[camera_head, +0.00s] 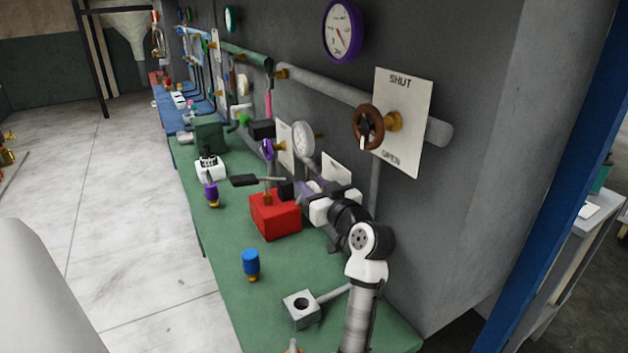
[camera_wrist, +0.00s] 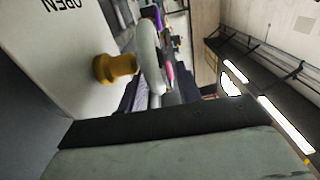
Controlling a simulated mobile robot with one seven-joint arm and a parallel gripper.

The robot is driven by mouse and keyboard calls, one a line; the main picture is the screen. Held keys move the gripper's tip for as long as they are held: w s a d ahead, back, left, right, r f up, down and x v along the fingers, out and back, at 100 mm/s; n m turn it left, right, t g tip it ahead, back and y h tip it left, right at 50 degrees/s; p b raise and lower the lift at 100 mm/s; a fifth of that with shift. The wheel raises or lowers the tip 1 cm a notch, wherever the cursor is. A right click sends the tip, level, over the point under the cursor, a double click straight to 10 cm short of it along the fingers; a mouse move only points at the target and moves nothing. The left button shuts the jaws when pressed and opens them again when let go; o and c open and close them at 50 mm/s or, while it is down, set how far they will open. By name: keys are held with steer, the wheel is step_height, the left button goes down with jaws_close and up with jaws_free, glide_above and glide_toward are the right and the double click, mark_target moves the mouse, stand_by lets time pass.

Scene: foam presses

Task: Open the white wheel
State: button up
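The white wheel (camera_head: 303,139) stands out from the wall on a brass stem in the head view, above and just left of my gripper's end. In the wrist view the wheel (camera_wrist: 150,57) is nearly edge-on, with its brass stem (camera_wrist: 117,68) to the left and a pale plate (camera_wrist: 62,40) marked OPEN, upside down, behind it. My gripper (camera_head: 312,190) is low beside the wall, below the wheel and apparently apart from it. Its fingertips are not clear in the head view. A large grey surface fills the bottom of the wrist view, and finger spacing cannot be read.
A red box (camera_head: 275,216) stands left of my gripper on the green bench (camera_head: 225,245). A brown wheel (camera_head: 367,127) with a SHUT/OPEN plate is to the right, and a purple wheel (camera_head: 267,149) to the left. A blue-topped object (camera_head: 250,263) and a metal block (camera_head: 301,309) are nearer.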

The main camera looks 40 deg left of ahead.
steer(key=shift+w+a, duration=0.1)
steer(key=shift+a, duration=0.15)
jaws_close()
steer(key=shift+r, duration=0.1)
